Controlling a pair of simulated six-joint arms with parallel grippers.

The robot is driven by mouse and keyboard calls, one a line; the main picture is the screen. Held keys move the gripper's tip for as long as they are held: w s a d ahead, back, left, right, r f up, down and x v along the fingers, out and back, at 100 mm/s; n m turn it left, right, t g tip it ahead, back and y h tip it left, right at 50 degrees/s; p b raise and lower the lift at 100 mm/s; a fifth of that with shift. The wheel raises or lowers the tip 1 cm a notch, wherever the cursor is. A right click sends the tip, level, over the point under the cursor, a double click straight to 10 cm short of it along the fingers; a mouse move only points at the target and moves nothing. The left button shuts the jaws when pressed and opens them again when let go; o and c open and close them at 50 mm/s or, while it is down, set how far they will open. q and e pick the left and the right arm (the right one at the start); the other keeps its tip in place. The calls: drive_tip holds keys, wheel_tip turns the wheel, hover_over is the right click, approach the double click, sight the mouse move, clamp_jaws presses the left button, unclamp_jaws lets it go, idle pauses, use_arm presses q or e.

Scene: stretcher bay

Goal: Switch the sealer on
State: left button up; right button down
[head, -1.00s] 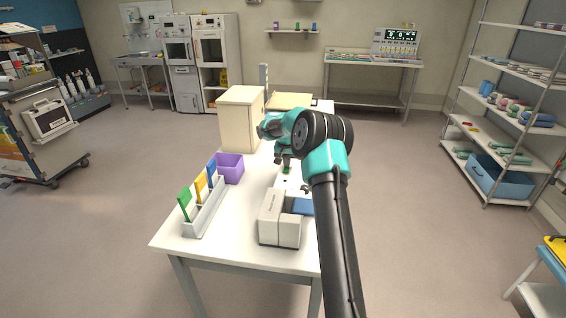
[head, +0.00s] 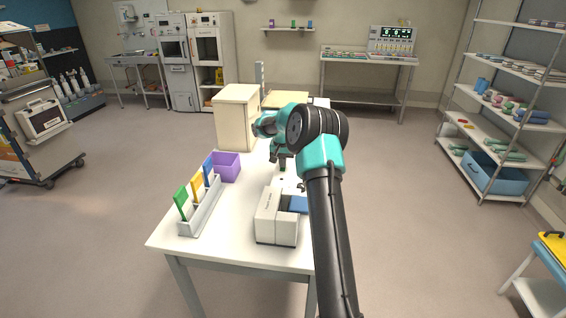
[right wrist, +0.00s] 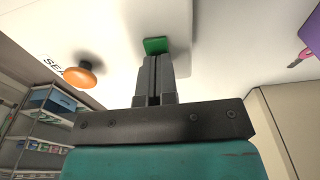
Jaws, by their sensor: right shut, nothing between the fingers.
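The sealer (right wrist: 190,15) is a pale panel in the right wrist view, with partly hidden lettering starting "SEA". It carries a green switch (right wrist: 155,45) and a round orange knob (right wrist: 79,75). My right gripper (right wrist: 158,58) is shut and empty, its fingertips right at the green switch. I cannot tell whether they touch it. In the head view my right gripper (head: 281,162) points down over the table, just above the small green switch (head: 282,168). My arm hides much of the sealer there. My left gripper is not in view.
On the white table (head: 225,238) stand a cream cabinet (head: 235,118), a purple bin (head: 226,167), a grey rack (head: 202,212) with coloured cards, and a grey-white box (head: 277,217) beside a blue item (head: 298,204). The table's front left is clear.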

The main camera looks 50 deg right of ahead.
drive_tip(key=shift+r, duration=0.1)
wheel_tip(320, 180, up, 14)
drive_tip(key=s+a, duration=0.1)
drive_tip(key=a, duration=0.1)
idle(0.5)
drive_tip(key=shift+d, duration=0.1)
drive_tip(key=shift+w+d+t+h, duration=0.3)
drive_tip(key=shift+w+d+h, duration=0.1)
drive_tip(key=shift+w, duration=0.1)
approach(282, 171)
drive_tip(key=w+d+f, duration=0.1)
drive_tip(key=f, duration=0.1)
drive_tip(key=w+d+f, duration=0.1)
drive_tip(key=f, duration=0.1)
drive_tip(key=w+d+f, duration=0.1)
drive_tip(key=d+f, duration=0.1)
drive_tip(key=shift+d+f, duration=0.1)
drive_tip(key=shift+f, duration=0.25)
idle(0.3)
